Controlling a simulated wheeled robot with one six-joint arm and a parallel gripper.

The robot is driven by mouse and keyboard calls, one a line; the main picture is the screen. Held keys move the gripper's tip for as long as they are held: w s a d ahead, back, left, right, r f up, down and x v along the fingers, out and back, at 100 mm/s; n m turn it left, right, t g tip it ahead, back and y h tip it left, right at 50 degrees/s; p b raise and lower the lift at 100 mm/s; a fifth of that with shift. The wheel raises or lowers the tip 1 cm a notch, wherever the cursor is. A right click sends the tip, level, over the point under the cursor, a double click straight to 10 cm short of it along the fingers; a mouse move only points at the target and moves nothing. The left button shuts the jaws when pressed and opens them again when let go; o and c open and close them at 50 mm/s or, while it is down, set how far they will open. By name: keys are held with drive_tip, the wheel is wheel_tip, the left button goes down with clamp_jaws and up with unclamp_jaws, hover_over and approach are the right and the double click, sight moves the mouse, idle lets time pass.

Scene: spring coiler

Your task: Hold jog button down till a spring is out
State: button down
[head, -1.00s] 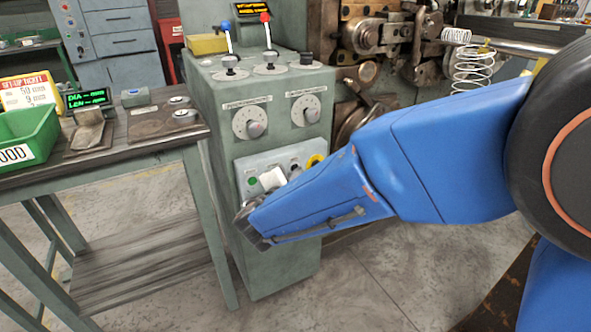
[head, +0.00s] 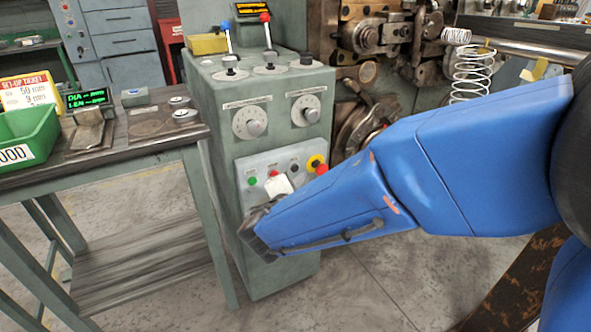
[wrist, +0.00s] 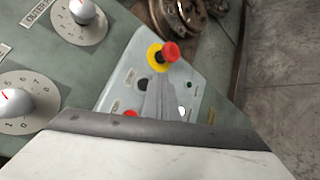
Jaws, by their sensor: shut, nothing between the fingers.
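The sloped button panel (head: 245,164) is on the front of the green control cabinet. It carries a green button (head: 252,181), a red button (head: 274,173), a black button (head: 293,167) and a red stop knob on a yellow collar (head: 317,163). My gripper's white body (head: 280,185) hangs in front of the panel. In the wrist view my gripper (wrist: 160,80) has its grey fingers together, pointing at the panel beside the black button (wrist: 140,84). A white round spot (wrist: 182,110) lies right of them. I cannot tell whether the tips touch anything. A coiled spring (head: 472,74) shows at the machine.
Dials (head: 250,123) and levers (head: 267,30) stand above the panel. The side table (head: 140,146) at left holds a green bin (head: 25,135), a set-up ticket (head: 28,92) and a green display (head: 87,98). The stop knob is close to my fingers. Floor at the cabinet's right is clear.

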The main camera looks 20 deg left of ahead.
drive_tip(key=s+d, duration=0.2)
drive_tip(key=shift+s+d, duration=0.2)
drive_tip(key=shift+d, duration=0.2)
idle(0.3)
drive_tip(key=w+d+r+m+g+h, duration=0.1)
drive_tip(key=w+d+m+h, duration=0.15)
drive_tip(key=d, duration=0.55)
drive_tip(key=w+d+r+m+g+h, duration=0.1)
drive_tip(key=w+d+m+h, duration=0.15)
drive_tip(key=d, duration=0.65)
drive_tip(key=s+d+m+g+h, duration=0.1)
drive_tip(key=s+d+m+g, duration=0.2)
drive_tip(key=d, duration=0.7)
drive_tip(key=s+d+m+g+h, duration=0.15)
drive_tip(key=d+m, duration=0.25)
drive_tip(key=d, duration=0.6)
drive_tip(key=s+d+m+g+y, duration=0.2)
drive_tip(key=s+d+m+g, duration=0.2)
drive_tip(key=s+d+m, duration=0.5)
drive_tip(key=s+d+m+y, duration=0.3)
drive_tip(key=s+m+y, duration=0.1)
drive_tip(key=s, duration=0.6)
drive_tip(key=shift+s+d+f, duration=0.15)
drive_tip(key=shift+s+f, duration=0.05)
drive_tip(key=shift+f, duration=0.15)
